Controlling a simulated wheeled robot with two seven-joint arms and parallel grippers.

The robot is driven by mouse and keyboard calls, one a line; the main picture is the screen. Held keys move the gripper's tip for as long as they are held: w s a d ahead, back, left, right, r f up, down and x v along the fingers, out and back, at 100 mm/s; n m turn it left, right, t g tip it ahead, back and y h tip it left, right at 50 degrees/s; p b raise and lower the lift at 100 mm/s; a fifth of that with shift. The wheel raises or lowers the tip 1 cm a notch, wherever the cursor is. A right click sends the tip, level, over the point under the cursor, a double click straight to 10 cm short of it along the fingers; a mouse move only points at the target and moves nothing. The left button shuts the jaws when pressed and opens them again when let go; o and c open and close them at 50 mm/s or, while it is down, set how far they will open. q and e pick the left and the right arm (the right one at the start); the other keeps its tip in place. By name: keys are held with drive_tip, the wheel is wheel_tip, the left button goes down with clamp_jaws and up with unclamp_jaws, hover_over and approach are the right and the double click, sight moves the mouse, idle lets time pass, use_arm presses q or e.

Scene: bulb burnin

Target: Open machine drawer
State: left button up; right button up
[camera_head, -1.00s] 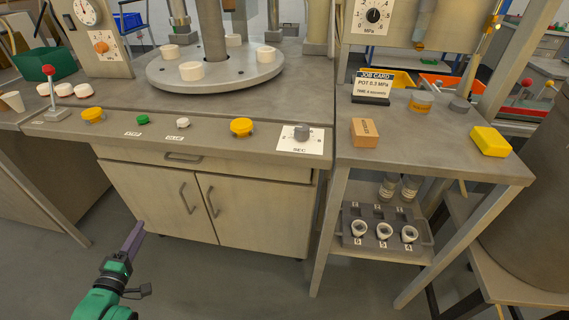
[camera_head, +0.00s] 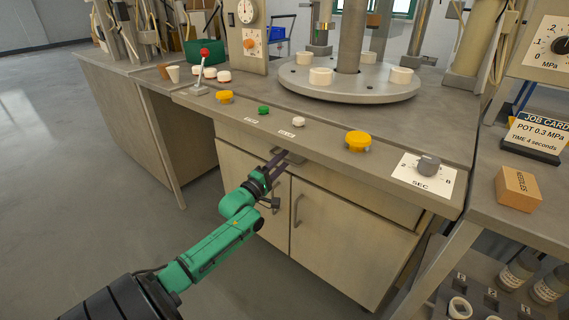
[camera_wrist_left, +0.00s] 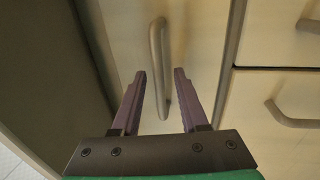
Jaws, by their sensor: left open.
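The machine drawer (camera_head: 345,190) is a wide beige front under the console's edge, above two cabinet doors. It looks shut. Its grey bar handle (camera_head: 294,157) is partly hidden by my left gripper (camera_head: 277,161), which is at the drawer front. In the left wrist view the handle (camera_wrist_left: 157,60) runs upright between the open purple fingers (camera_wrist_left: 158,75), with a gap on each side. I cannot tell how far the fingertips reach past the bar. My right gripper is not in view.
Two cabinet doors with bar handles (camera_head: 297,210) lie just below the drawer. The console (camera_head: 310,140) overhangs it and carries yellow, green and white buttons and a SEC dial (camera_head: 428,165). A side table with a wooden block (camera_head: 517,188) stands at right. Open floor lies at left.

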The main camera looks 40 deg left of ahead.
use_arm(q)
drive_tip(key=shift+w+r, duration=0.1)
drive_tip(key=shift+w, duration=0.3)
clamp_jaws()
idle(1.2)
